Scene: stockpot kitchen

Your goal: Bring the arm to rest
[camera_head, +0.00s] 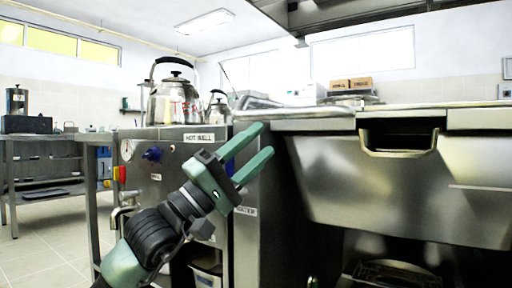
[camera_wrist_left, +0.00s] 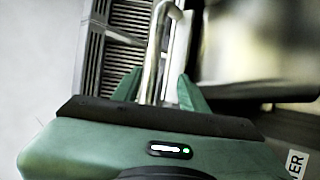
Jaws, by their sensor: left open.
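My left gripper (camera_head: 254,154) is in the middle of the head view, its arm rising from the lower left. Its two green fingers are spread apart and point up to the right, with nothing seen between them. It is in front of the steel cabinet's corner; I cannot tell how near. In the left wrist view its fingers (camera_wrist_left: 157,88) show on both sides of a blurred metal bar that lies beyond. My right gripper is not in view.
A steel unit (camera_head: 165,150) with a dial and knobs carries a large kettle (camera_head: 174,98). A wide steel basin front (camera_head: 400,190) fills the right. A side table (camera_head: 50,136) stands at the left. Tiled floor (camera_head: 45,240) is clear at lower left.

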